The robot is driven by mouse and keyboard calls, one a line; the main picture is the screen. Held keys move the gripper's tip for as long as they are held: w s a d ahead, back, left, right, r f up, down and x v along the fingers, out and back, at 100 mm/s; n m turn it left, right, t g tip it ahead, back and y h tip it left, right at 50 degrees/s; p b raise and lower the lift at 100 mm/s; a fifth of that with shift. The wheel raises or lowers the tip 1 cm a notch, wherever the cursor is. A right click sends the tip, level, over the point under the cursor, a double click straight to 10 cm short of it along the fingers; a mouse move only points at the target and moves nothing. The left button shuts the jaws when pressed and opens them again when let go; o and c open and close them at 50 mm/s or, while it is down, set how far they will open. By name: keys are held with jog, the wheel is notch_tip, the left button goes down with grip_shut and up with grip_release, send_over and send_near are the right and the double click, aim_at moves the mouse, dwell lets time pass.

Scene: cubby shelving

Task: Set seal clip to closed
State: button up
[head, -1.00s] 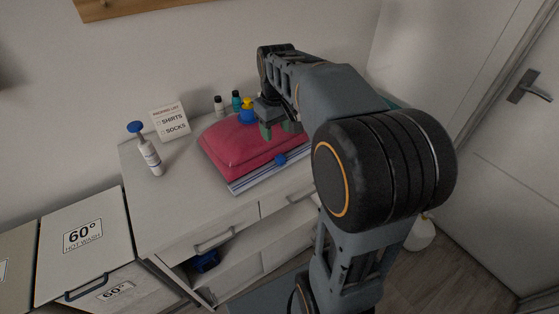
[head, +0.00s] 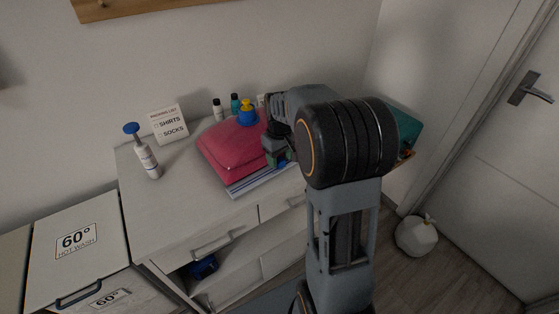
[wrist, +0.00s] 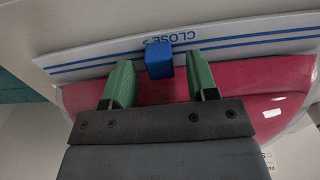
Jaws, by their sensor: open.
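The seal clip is a small blue block (wrist: 159,61) on a white strip with blue lines (wrist: 225,41) and the printed word "CLOSE" with an arrow. The strip runs along the edge of a red bag (head: 228,147) lying on the dresser top. My gripper (wrist: 159,80) is open in the wrist view, with one green finger on each side of the clip and a gap to each. Whether the fingertips reach down to the strip I cannot tell. In the head view my gripper (head: 277,158) is over the strip's right part and hides the clip.
On the dresser (head: 185,195) stand a blue-capped white bottle (head: 147,158), a packing list sign (head: 169,124) and small bottles behind the bag. A yellow-and-blue object (head: 247,115) sits at the bag's back edge.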

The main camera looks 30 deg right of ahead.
jog(key=shift+f, duration=0.7)
grip_shut()
